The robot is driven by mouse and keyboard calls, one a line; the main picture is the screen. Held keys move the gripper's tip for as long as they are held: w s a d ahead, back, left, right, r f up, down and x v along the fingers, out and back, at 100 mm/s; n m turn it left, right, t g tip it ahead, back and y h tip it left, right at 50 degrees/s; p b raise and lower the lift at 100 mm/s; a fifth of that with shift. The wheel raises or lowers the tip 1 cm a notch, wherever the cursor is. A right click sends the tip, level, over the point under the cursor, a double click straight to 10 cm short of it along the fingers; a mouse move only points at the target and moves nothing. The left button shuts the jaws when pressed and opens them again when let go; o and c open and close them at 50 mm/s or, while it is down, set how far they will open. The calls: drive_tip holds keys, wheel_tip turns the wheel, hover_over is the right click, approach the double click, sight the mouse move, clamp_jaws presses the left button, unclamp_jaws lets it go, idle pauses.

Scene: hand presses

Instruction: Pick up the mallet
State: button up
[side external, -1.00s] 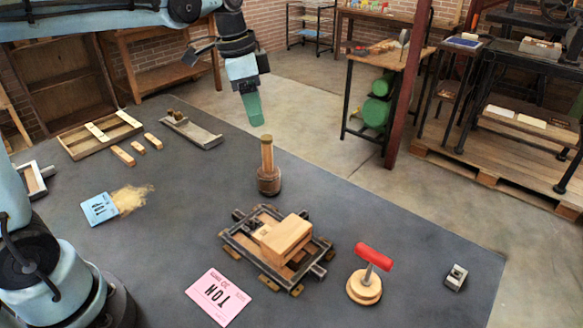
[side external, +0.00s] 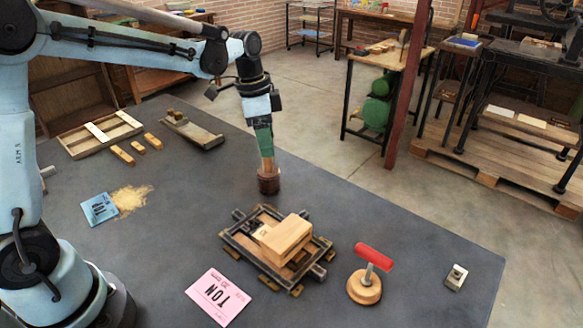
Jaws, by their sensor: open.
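The mallet (side external: 268,181) stands upright on the dark table top, its brown round head down and its pale wooden handle up. My gripper (side external: 265,152) points down right over it, with the green fingers at the upper part of the handle. The fingers hide the top of the handle. The jaws are open; whether a finger touches the handle cannot be told from this side.
A metal frame (side external: 240,247) with a wooden block (side external: 287,238) sits in front of the mallet. A red-handled tool (side external: 372,257) on a round wooden base stands to the right. A pink card (side external: 220,296) lies near the front. The table right of the mallet is clear.

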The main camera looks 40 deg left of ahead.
sight(273, 170)
drive_tip(key=f, duration=0.4)
drive_tip(key=shift+w, duration=0.25)
drive_tip(key=shift+c, duration=0.2)
clamp_jaws()
